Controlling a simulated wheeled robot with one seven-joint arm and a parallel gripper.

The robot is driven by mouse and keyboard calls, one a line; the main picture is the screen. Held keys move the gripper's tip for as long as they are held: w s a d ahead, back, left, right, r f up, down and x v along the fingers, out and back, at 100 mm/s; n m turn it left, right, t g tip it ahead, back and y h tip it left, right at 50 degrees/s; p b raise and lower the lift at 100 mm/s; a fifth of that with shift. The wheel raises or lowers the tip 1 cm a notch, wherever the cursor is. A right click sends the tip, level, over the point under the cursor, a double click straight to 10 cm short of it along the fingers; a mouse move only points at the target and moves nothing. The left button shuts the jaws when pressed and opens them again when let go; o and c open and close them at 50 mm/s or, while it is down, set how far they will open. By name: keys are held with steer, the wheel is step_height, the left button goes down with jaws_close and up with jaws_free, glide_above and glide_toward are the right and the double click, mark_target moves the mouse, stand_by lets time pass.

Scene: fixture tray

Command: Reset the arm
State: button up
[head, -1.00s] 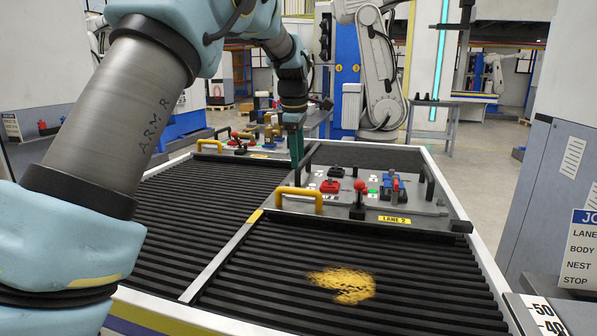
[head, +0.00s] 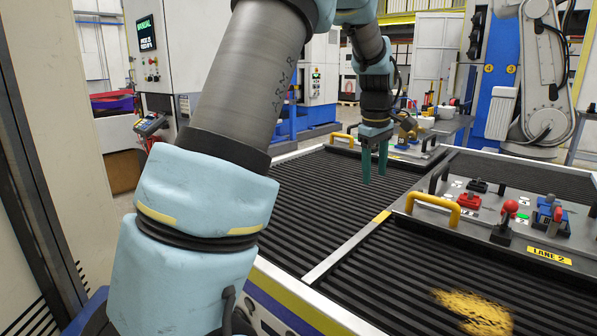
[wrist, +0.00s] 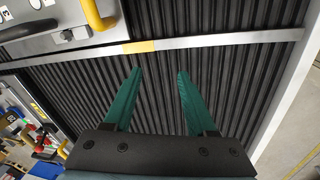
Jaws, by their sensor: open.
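My gripper (head: 374,165) hangs at the end of my arm above the far left part of the black ribbed conveyor. Its two green fingers point down, apart, with nothing between them. The wrist view shows the same open fingers (wrist: 160,95) over bare black slats. The fixture tray (head: 478,213), a grey plate with a yellow handle (head: 433,207), lies to the right of my gripper on the near lane.
A metal divider (head: 345,249) with a yellow end runs between the two lanes. A second tray with a yellow handle (head: 342,138) lies beyond my gripper. A yellow worn patch (head: 474,311) marks the near lane. The slats beneath my gripper are clear.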

steer(key=s+a+f+m, duration=0.2)
steer(key=s+a, duration=0.4)
steer(key=a, duration=0.3)
steer(key=s+a+f+m, duration=0.3)
steer(key=s+a, duration=0.3)
steer(key=a, duration=0.3)
steer(key=s+a+f+m+y, duration=0.1)
steer(key=s+a+f, duration=0.3)
steer(key=a, duration=0.5)
steer(key=shift+s+f+m, duration=0.35)
steer(key=shift+s+m, duration=0.55)
steer(key=shift+c, duration=0.3)
